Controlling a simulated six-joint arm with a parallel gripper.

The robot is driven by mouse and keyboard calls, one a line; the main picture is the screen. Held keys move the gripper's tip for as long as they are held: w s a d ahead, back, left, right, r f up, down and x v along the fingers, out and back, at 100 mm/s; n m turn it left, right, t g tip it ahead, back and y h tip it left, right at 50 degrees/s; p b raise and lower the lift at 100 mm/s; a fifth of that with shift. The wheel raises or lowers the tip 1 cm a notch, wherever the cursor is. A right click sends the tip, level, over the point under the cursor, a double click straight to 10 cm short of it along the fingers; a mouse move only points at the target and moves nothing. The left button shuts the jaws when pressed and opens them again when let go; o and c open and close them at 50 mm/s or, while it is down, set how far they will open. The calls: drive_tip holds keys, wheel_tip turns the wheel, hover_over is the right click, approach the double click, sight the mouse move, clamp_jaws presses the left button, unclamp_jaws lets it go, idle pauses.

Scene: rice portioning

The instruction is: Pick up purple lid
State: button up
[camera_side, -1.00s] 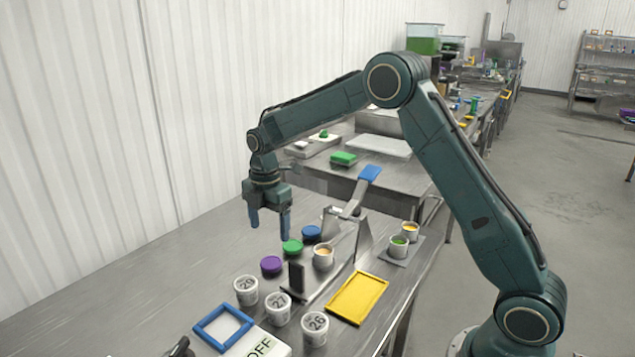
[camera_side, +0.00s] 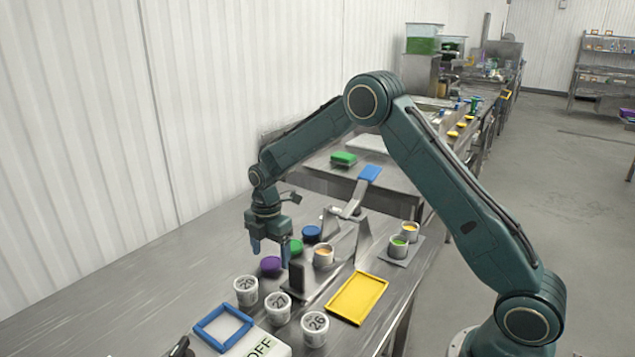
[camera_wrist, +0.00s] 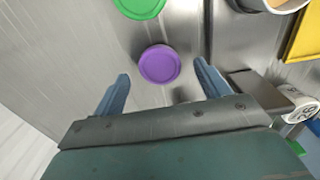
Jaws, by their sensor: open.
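The purple lid (camera_side: 271,266) is a round disc lying flat on the steel table. It also shows in the wrist view (camera_wrist: 159,63), beyond and between the tips of the two blue fingers. My gripper (camera_side: 271,258) is open and empty, pointing down close to the lid. In the wrist view my gripper (camera_wrist: 162,70) has a finger on each side of the lid's line, with a gap on both sides. I cannot tell the exact height of the fingertips above the table.
A green lid (camera_side: 295,247) and a blue lid (camera_side: 311,234) lie beyond the purple one. A dark upright block (camera_side: 297,277) stands close on the right. Numbered white tubs (camera_side: 246,290) stand in front. The table's left side is clear.

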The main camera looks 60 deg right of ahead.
drive_tip(key=shift+f, duration=1.05)
drive_tip(key=shift+c, duration=0.2)
drive_tip(key=c, duration=1)
